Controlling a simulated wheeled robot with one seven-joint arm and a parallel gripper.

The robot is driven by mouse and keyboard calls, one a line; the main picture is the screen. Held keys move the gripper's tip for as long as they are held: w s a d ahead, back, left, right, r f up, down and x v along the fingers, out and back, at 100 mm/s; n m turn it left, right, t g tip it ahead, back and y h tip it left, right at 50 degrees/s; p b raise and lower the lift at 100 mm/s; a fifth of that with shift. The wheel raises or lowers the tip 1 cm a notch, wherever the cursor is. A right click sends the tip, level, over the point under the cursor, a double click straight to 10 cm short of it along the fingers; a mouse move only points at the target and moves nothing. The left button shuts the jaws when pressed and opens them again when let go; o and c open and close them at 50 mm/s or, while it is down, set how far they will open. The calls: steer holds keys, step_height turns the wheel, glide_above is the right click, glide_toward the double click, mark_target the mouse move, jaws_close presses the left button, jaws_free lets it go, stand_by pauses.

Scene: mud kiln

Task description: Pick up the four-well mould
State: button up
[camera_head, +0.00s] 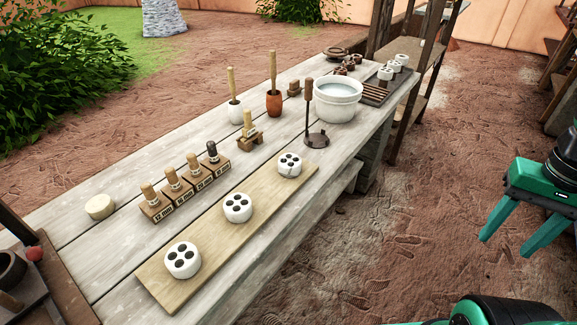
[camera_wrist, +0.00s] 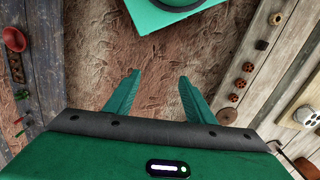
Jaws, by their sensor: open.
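Three white round moulds with dark wells stand apart in a row on a light wooden board (camera_head: 212,229) in the head view. The near mould (camera_head: 182,260) shows four wells. The middle mould (camera_head: 238,207) and the far mould (camera_head: 290,164) also show several wells, too small to count surely; the far one looks cracked. My gripper (camera_head: 507,248) is at the right, off the table over the dirt, well away from the moulds. In the wrist view my gripper (camera_wrist: 159,76) is open, with nothing between its fingers.
Labelled wooden-handled tools (camera_head: 185,180) stand left of the board. Behind are a tool on a dark round base (camera_head: 317,138), a white bowl (camera_head: 338,108), and white and orange pots (camera_head: 273,103). A pale disc (camera_head: 100,206) lies left.

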steer(key=o, duration=0.5)
steer(key=shift+w+a+n, duration=0.1)
steer(key=shift+a+n, duration=0.15)
steer(key=shift+n, duration=0.15)
steer(key=shift+o, duration=0.2)
steer(key=w+a+f+n+t+y, duration=0.1)
steer(key=w+a+f+n+t, duration=0.1)
steer(key=w+a+n, duration=0.4)
steer(key=w+f+n, duration=0.1)
steer(key=w, duration=0.3)
steer(key=shift+f, duration=0.2)
steer(key=n+t+y, duration=0.4)
steer(key=n+y, duration=0.7)
steer(key=y, duration=0.2)
glide_toward(298, 170)
steer(key=x, duration=0.5)
steer(key=shift+a, duration=0.25)
steer(key=shift+w+a+t+y, duration=0.15)
steer(key=shift+w+t+y, duration=0.15)
steer(key=shift+w+t, duration=0.45)
steer(key=shift+x, duration=5.35)
